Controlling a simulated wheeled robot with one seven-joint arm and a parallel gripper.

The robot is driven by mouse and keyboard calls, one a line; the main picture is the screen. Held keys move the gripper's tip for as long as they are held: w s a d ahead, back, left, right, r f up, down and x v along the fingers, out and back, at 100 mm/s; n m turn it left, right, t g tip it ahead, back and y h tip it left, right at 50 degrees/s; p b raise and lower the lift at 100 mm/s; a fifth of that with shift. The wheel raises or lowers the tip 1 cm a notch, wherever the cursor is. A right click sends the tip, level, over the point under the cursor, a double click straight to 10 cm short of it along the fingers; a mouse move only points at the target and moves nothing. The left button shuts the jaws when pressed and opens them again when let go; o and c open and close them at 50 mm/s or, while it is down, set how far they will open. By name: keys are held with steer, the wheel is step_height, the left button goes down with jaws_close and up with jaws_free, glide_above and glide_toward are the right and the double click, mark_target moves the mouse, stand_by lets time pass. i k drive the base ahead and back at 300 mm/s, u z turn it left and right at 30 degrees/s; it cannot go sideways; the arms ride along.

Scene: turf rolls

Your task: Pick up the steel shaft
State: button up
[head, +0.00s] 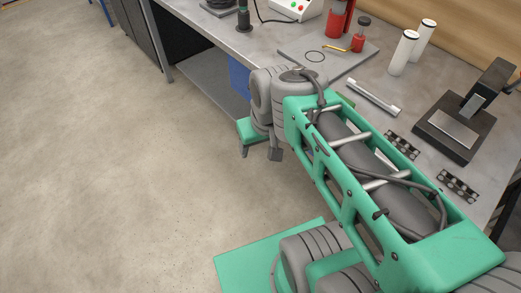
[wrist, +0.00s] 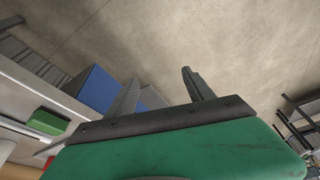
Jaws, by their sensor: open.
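The steel shaft (head: 372,97) appears to be the silver rod with thicker ends lying on the grey workbench (head: 262,45), just behind my arm in the head view. My gripper (head: 259,153) hangs off the bench's front edge, over the floor, apart from the shaft. In the wrist view my gripper (wrist: 160,88) has its two fingers spread, with nothing between them. I cannot make out the shaft in the wrist view.
A grey plate (head: 345,50) with a ring and an orange-handled tool, white cylinders (head: 404,52), a dark press-like device (head: 455,135) and black perforated strips (head: 402,145) surround the shaft. A blue bin (head: 239,76) sits under the bench. The floor at left is clear.

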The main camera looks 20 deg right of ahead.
mark_target(374, 96)
steer(key=k, duration=0.45)
steer(key=z, duration=0.5)
steer(key=i, duration=0.4)
steer(key=z, duration=0.85)
steer(key=k, duration=0.65)
steer(key=u, duration=0.3)
steer(key=i, duration=1.05)
steer(key=u, duration=0.45)
